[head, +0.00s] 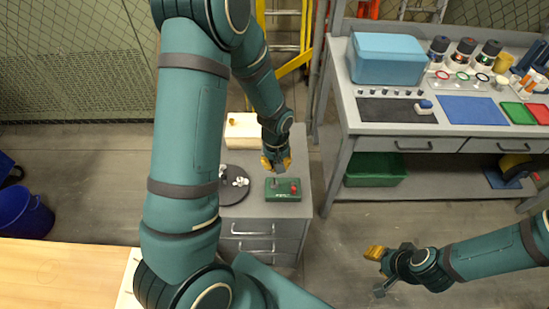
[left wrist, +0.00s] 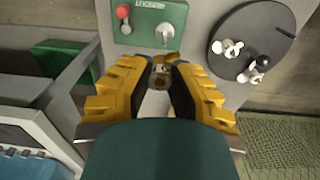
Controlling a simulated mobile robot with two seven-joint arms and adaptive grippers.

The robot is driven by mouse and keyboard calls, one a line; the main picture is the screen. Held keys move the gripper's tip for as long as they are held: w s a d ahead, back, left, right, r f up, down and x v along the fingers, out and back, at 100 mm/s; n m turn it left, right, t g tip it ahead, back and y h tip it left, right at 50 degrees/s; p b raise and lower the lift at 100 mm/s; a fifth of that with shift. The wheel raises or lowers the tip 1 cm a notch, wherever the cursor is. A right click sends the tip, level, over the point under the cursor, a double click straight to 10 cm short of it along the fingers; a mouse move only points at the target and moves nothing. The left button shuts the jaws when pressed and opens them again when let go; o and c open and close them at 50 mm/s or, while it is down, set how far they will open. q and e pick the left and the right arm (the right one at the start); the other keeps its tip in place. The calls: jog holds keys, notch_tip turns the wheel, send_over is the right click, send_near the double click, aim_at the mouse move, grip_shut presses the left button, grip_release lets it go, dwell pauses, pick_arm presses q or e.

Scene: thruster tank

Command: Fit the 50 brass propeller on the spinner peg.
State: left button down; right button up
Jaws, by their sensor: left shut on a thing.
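My left gripper (head: 274,165) hangs over the grey cabinet top. In the left wrist view its yellow fingers (left wrist: 160,74) are shut on the small brass propeller (left wrist: 160,83), which is largely hidden between the fingertips. The green spinner base (head: 283,196) lies just in front of the gripper; it also shows in the left wrist view (left wrist: 145,37). Its metal spinner peg (left wrist: 165,33) stands beyond the fingertips, apart from the propeller in the picture. My right gripper (head: 374,254) is over the floor, far from the cabinet; its jaw opening is unclear.
A red knob (left wrist: 123,12) sits on the base beside the peg. A dark round tray (left wrist: 228,68) with white propellers and a black piece is next to the base. A pale box (head: 241,130) stands behind. A workbench (head: 345,105) is at right.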

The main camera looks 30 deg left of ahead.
pick_arm(q)
jog(key=shift+a+f+n, duration=0.15)
jog(key=shift+a+n, duration=0.15)
jog(key=shift+f+b, duration=0.85)
jog(key=shift+f, duration=0.3)
jog(key=shift+f+b, duration=0.45)
jog(key=shift+f, duration=0.3)
jog(key=shift+f+b, duration=0.2)
jog(key=shift+b, duration=0.2)
jog(key=shift+f, duration=0.15)
jog(key=shift+f+b, duration=0.35)
jog(key=shift+b, duration=0.1)
jog(key=shift+f+b, duration=0.4)
jog(key=shift+f+b, duration=0.3)
jog(key=shift+f, duration=0.05)
